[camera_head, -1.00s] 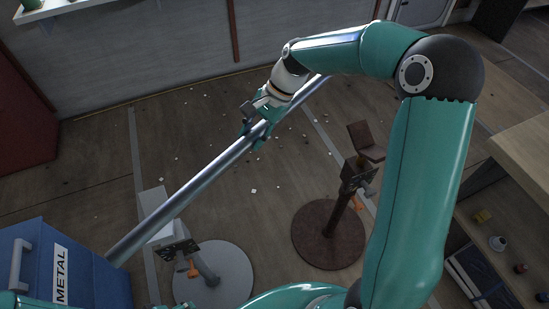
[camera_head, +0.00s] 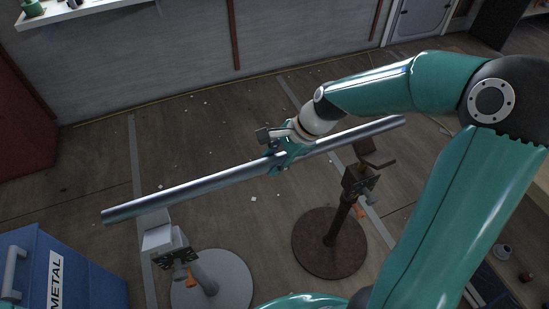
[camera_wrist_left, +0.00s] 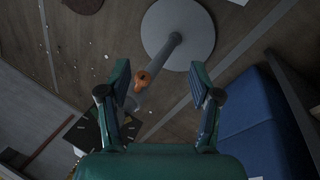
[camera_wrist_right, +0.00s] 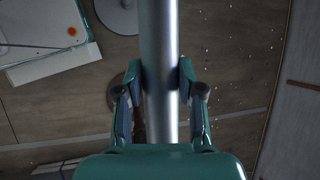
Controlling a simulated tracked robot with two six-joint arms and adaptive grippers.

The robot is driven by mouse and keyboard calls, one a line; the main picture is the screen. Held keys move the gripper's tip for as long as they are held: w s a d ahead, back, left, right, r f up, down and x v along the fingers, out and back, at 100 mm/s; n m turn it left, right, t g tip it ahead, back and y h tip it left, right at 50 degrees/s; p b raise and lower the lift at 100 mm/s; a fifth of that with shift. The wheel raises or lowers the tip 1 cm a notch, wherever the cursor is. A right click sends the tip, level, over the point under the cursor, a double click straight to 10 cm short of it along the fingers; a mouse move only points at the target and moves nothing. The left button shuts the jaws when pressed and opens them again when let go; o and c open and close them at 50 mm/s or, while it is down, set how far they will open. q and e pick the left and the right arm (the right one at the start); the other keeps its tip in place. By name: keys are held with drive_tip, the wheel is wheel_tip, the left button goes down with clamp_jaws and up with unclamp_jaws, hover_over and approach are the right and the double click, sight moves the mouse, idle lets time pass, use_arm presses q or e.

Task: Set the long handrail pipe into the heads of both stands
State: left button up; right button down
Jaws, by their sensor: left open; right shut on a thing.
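The long handrail pipe (camera_head: 210,183) is held up by my right gripper (camera_head: 285,158), which is shut around its middle. In the head view the pipe runs from lower left to upper right, appearing above both stands. The right wrist view shows the pipe (camera_wrist_right: 158,60) between the fingers (camera_wrist_right: 160,85). The grey stand (camera_head: 165,238) is at lower left, its head near the pipe's left end. The brown stand (camera_head: 352,190) is to the right, its head below the pipe's right end. My left gripper (camera_wrist_left: 160,90) is open and empty, with the grey stand's base (camera_wrist_left: 180,30) beyond it.
A blue metal bin (camera_head: 90,275) stands at the lower left and also shows in the left wrist view (camera_wrist_left: 250,110). Small light scraps lie on the floor. A wall with a shelf (camera_head: 90,12) is at the back. The floor behind the stands is open.

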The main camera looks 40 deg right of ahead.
drive_tip(key=shift+f+b, duration=1.75)
drive_tip(key=shift+f, duration=0.65)
drive_tip(key=shift+f+b, duration=0.85)
drive_tip(key=shift+f, duration=0.4)
drive_tip(key=shift+f+b, duration=0.3)
drive_tip(key=shift+f, duration=0.05)
drive_tip(key=shift+f, duration=0.35)
drive_tip(key=shift+f+b, duration=0.15)
drive_tip(key=shift+b, duration=0.15)
drive_tip(key=c, duration=0.6)
unclamp_jaws()
drive_tip(key=shift+c, duration=0.2)
